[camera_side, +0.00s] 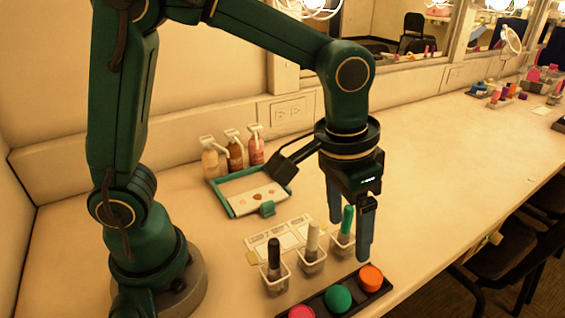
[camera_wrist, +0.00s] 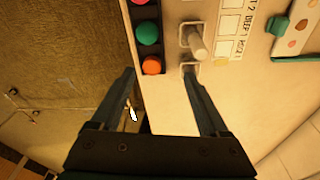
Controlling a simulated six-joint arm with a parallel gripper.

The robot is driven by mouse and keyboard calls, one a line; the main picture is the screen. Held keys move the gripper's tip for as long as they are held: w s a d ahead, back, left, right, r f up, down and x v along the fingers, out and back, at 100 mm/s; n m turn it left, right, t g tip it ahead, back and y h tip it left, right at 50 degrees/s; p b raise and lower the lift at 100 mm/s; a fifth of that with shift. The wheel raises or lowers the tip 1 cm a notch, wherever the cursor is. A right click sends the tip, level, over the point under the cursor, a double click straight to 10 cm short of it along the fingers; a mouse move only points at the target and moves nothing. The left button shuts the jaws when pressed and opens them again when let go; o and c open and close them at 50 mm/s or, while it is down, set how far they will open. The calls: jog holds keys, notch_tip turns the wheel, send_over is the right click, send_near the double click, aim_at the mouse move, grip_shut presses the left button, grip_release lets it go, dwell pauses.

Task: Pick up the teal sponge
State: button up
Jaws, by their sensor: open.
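The teal sponge (camera_side: 338,298) is a round dome in a black tray (camera_side: 360,301), between an orange sponge (camera_side: 371,278) and a pink one (camera_side: 301,312) cut by the picture's bottom edge. In the wrist view the teal sponge (camera_wrist: 147,33) shows ahead of the fingertips, past the orange sponge (camera_wrist: 152,65). My gripper (camera_side: 350,240) is open and empty, fingers pointing down, above the counter and behind the tray's orange end. In the wrist view its fingers (camera_wrist: 157,74) are spread wide, with the orange sponge between their tips. Nothing hides the teal sponge.
Clear cups hold upright black (camera_side: 273,253), white (camera_side: 312,237) and green (camera_side: 347,221) sticks behind the tray; the green one is close to my fingers. A teal-edged tray (camera_side: 232,209) and bottles (camera_side: 235,152) stand at the back. The counter's front edge is near the tray.

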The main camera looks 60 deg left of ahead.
jog(key=m+g, duration=0.1)
send_over(342, 292)
jog(key=shift+y, duration=0.3)
jog(key=f, duration=0.4)
jog(key=shift+w+a+f, duration=0.1)
jog(key=shift+w+f, duration=0.15)
jog(key=shift+s+f+g, duration=0.2)
jog(key=shift+f+g, duration=0.1)
jog(key=shift+f, duration=2.5)
grip_shut()
